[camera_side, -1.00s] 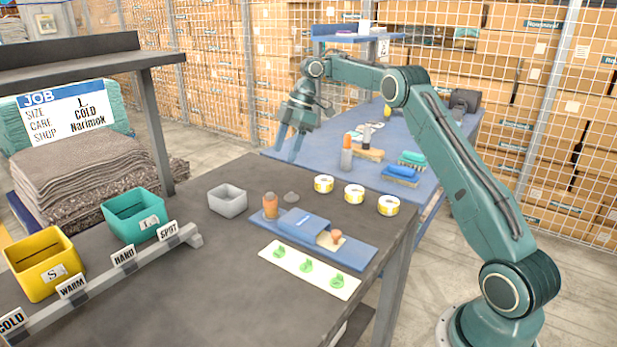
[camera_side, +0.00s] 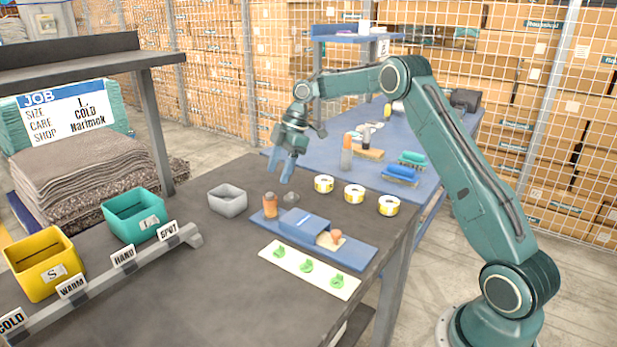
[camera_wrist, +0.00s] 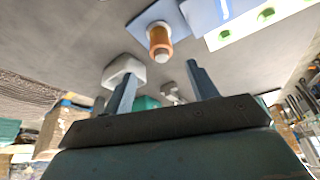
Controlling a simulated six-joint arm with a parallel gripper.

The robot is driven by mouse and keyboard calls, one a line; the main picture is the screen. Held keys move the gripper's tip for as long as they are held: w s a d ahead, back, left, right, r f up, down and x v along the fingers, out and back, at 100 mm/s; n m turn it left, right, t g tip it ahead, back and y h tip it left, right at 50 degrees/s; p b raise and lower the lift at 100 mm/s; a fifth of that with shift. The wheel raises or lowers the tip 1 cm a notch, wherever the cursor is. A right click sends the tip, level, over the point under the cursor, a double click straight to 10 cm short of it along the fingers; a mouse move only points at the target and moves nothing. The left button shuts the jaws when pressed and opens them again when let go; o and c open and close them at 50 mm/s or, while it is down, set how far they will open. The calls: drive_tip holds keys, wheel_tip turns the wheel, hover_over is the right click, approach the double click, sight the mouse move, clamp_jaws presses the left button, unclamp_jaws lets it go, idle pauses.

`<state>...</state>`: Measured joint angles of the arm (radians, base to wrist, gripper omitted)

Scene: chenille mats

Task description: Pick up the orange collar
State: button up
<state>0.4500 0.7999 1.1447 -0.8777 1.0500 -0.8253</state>
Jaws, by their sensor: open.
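The orange collar (camera_side: 270,208) stands upright at the left end of a blue board (camera_side: 345,252) on the dark table. In the wrist view the collar (camera_wrist: 160,45) shows as an orange cylinder with a pale grey end, beyond and between my fingertips. My gripper (camera_side: 281,174) points down, open and empty, above and behind the collar in the side view. In the wrist view my gripper (camera_wrist: 160,74) has its two fingers wide apart, with nothing between them touching either.
A small grey piece (camera_side: 291,197) lies close to the collar's right. A grey open box (camera_side: 228,202) is on its left. Several tape rolls (camera_side: 354,194) stand at the right, and a pale strip with green pieces (camera_side: 308,270) lies in front.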

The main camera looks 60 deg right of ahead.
sight(272, 193)
drive_tip(key=shift+x, duration=1.15)
drive_tip(key=shift+x, duration=2.6)
drive_tip(key=shift+s, duration=0.15)
drive_tip(key=c, duration=1.2)
drive_tip(key=shift+o, duration=0.2)
drive_tip(key=shift+r, duration=0.1)
drive_tip(key=shift+r, duration=4.95)
